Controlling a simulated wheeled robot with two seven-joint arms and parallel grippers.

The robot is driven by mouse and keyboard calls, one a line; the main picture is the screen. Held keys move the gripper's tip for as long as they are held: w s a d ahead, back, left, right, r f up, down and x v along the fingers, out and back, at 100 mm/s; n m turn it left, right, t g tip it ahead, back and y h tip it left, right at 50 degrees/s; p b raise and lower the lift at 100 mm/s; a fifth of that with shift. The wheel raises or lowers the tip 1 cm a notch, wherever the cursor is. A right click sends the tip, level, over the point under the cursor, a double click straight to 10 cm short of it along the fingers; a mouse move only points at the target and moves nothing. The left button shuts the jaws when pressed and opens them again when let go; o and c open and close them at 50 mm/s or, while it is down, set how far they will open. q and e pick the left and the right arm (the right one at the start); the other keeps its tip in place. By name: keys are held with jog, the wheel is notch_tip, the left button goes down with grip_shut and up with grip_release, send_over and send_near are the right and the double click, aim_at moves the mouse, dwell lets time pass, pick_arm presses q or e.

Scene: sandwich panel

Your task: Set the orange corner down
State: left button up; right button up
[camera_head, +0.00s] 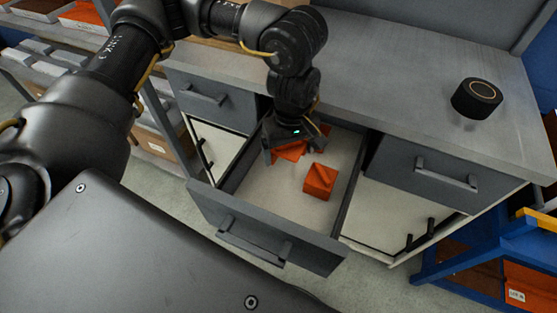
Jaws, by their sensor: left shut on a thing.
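An orange corner piece (290,152) is in my left gripper (287,146), at the back left of the open drawer (264,236). The gripper points down and is shut on the piece, partly covering it. I cannot tell whether the piece touches the drawer floor. A second orange block (320,181) with a diagonal groove on top lies on the pale drawer floor, a little right and nearer. My right gripper is not in view.
The grey counter (420,85) lies above the drawer, with a black round device (476,98) at its right. Closed drawers (425,175) flank the open one. Shelves with boxes stand left; a blue rack (470,258) stands right.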

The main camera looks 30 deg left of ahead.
aim_at(279, 155)
pick_arm(q)
jog(key=a+f, duration=0.2)
jog(key=f, duration=0.1)
jog(key=shift+w+a+f, duration=0.15)
jog(key=shift+a, duration=0.05)
jog(key=shift+a+f, duration=0.1)
jog(key=shift+a, duration=0.05)
jog(key=shift+a+f, duration=0.15)
jog(key=shift+f, duration=0.1)
jog(key=f, duration=0.3)
jog(key=shift+a+f, duration=0.1)
jog(key=shift+a, duration=0.15)
jog(key=shift+f, duration=0.15)
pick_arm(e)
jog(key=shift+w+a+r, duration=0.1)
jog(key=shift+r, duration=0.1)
pick_arm(q)
jog(key=shift+f, duration=0.1)
